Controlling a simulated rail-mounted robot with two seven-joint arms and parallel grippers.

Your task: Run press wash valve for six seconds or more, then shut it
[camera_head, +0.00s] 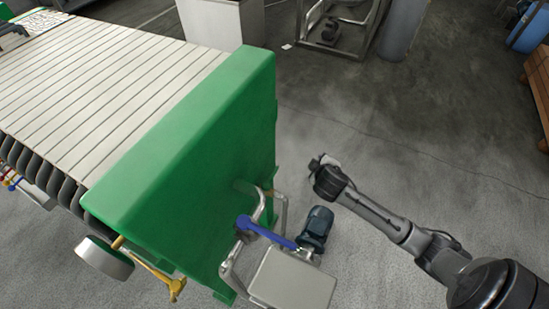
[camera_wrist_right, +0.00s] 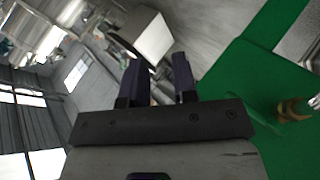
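A valve with a long blue lever (camera_head: 268,234) sits on a silver pipe (camera_head: 283,212) beside the green end plate of the filter press (camera_head: 190,160). The lever slants down to the right in the head view, over a grey box. The picture does not label it as the wash valve. My right gripper (camera_head: 324,163) hangs in free air to the upper right of the lever, apart from it. In the right wrist view its two dark fingers (camera_wrist_right: 160,82) stand apart with nothing between them. My left gripper is not in view.
A yellow handle (camera_head: 160,278) is at the press's lower front. Small red and blue handles (camera_head: 11,180) are far left. Open floor (camera_head: 420,130) lies right of the press.

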